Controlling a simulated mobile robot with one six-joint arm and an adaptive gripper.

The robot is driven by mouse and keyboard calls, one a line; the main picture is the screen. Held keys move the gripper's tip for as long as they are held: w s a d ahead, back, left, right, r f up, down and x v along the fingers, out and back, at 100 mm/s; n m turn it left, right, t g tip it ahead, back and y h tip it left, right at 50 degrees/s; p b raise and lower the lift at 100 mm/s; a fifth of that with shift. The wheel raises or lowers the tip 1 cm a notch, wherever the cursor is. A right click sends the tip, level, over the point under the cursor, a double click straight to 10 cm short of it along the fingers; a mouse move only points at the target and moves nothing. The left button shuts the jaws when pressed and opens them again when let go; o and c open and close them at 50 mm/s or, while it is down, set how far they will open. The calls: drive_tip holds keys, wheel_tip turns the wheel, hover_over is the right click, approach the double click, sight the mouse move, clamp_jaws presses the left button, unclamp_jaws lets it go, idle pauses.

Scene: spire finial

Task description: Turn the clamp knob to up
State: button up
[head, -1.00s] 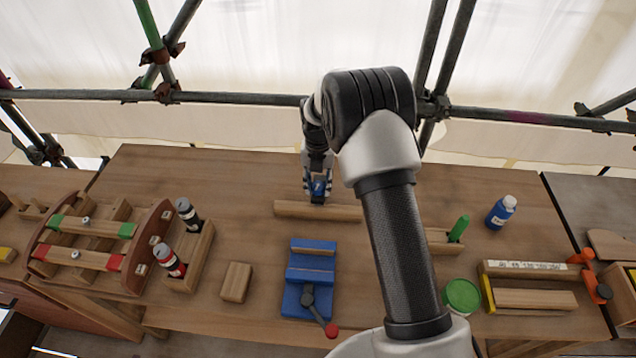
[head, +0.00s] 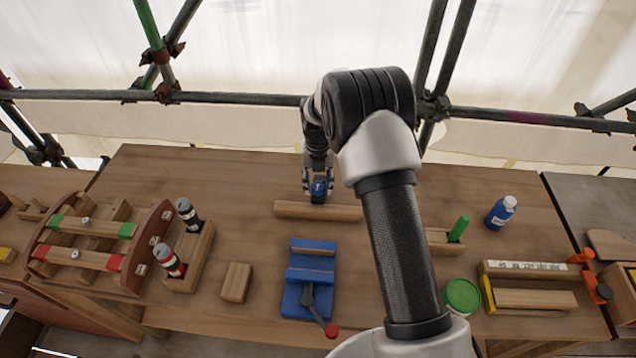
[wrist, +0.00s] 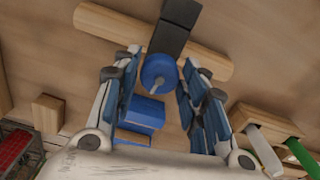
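My gripper (head: 318,180) is over the knob, with one finger on each side. In the wrist view its blue-padded fingers (wrist: 163,80) stand apart around the knob. They look open; any contact with the knob is hard to see.
Nearer stands a blue vise (head: 296,297) with a red-tipped handle (head: 331,331). A wooden block (head: 236,283), a blue bottle (head: 500,213) and a green-lidded jar (head: 461,297) stand around it. Scaffold pipes (head: 230,98) run behind the table.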

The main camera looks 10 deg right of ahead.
sight(318, 185)
drive_tip(key=shift+o, duration=1.2)
wheel_tip(318, 185, up, 12)
